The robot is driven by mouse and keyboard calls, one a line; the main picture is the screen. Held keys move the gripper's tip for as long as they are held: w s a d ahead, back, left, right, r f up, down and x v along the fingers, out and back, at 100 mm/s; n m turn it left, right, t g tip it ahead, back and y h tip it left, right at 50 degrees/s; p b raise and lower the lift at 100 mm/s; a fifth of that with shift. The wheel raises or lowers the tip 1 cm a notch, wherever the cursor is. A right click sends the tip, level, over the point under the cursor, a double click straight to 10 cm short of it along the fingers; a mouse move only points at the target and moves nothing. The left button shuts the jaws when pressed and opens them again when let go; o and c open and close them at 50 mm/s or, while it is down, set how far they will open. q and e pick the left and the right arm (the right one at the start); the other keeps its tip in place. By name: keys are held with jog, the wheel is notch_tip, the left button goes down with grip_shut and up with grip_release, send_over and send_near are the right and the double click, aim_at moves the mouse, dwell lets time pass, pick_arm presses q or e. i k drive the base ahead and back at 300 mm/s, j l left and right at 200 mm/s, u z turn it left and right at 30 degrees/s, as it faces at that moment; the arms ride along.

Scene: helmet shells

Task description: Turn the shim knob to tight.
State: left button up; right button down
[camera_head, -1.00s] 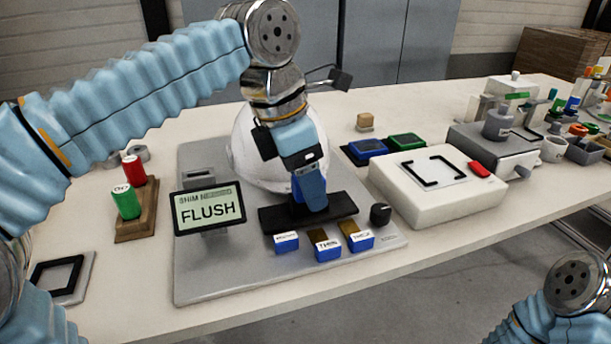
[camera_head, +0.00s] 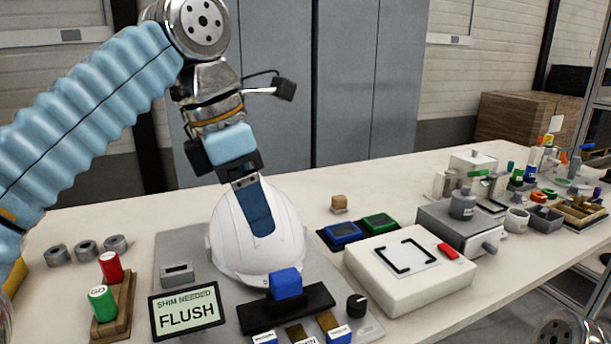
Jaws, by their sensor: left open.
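The black round knob (camera_head: 356,305) stands on the grey plate (camera_head: 174,245), to the right of a black bar (camera_head: 262,316). A pale mark shows on it, but I cannot read its setting. A display (camera_head: 187,311) reads "SHIM NEEDED FLUSH". A blue block (camera_head: 286,284) sits on the black bar. A white helmet shell (camera_head: 285,225) stands behind the bar. My left gripper (camera_head: 262,230) is open and points down in front of the shell, above the blue block and apart from the knob. My right gripper is out of view; only part of that arm shows at bottom right.
Several labelled blue-ended shims (camera_head: 338,333) lie at the front, partly cut off. A white box (camera_head: 375,285) with a red button (camera_head: 448,251) stands right of the knob. Red and green cylinders (camera_head: 102,302) stand at left.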

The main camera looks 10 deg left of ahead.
aim_at(356, 304)
jog(key=k+l, duration=0.3)
jog(key=k, duration=0.15)
jog(key=k+l, duration=0.25)
jog(key=k, duration=0.25)
